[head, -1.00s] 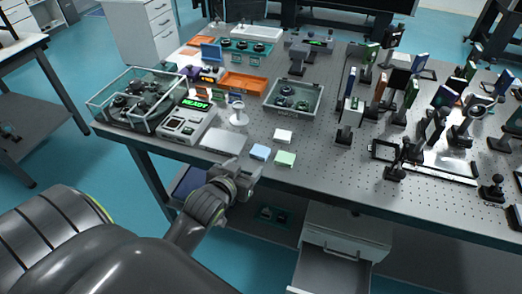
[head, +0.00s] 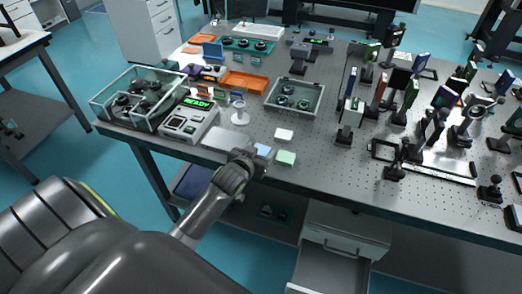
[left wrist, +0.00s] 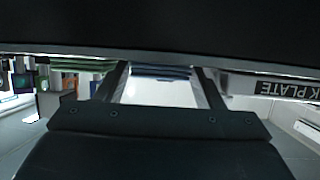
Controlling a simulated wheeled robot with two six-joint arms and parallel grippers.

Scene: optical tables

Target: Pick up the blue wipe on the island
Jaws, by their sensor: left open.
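The blue wipe (head: 262,149), a small pale-blue square, lies near the front edge of the island (head: 330,165). My left gripper (head: 255,158) is at that edge, just in front of the wipe and close to it. It partly hides the wipe. In the left wrist view, the gripper's two fingers (left wrist: 160,88) stand apart, with a thin blue layered edge (left wrist: 160,72) between them that looks like the wipe. I cannot tell whether the fingers touch it. My right gripper is not in view.
A green wipe (head: 285,158) lies just right of the blue one, and a white wipe (head: 284,134) lies behind. A grey flat plate (head: 226,138) lies to the left, beside a device reading READY (head: 190,121). An open drawer (head: 328,268) is below the tabletop.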

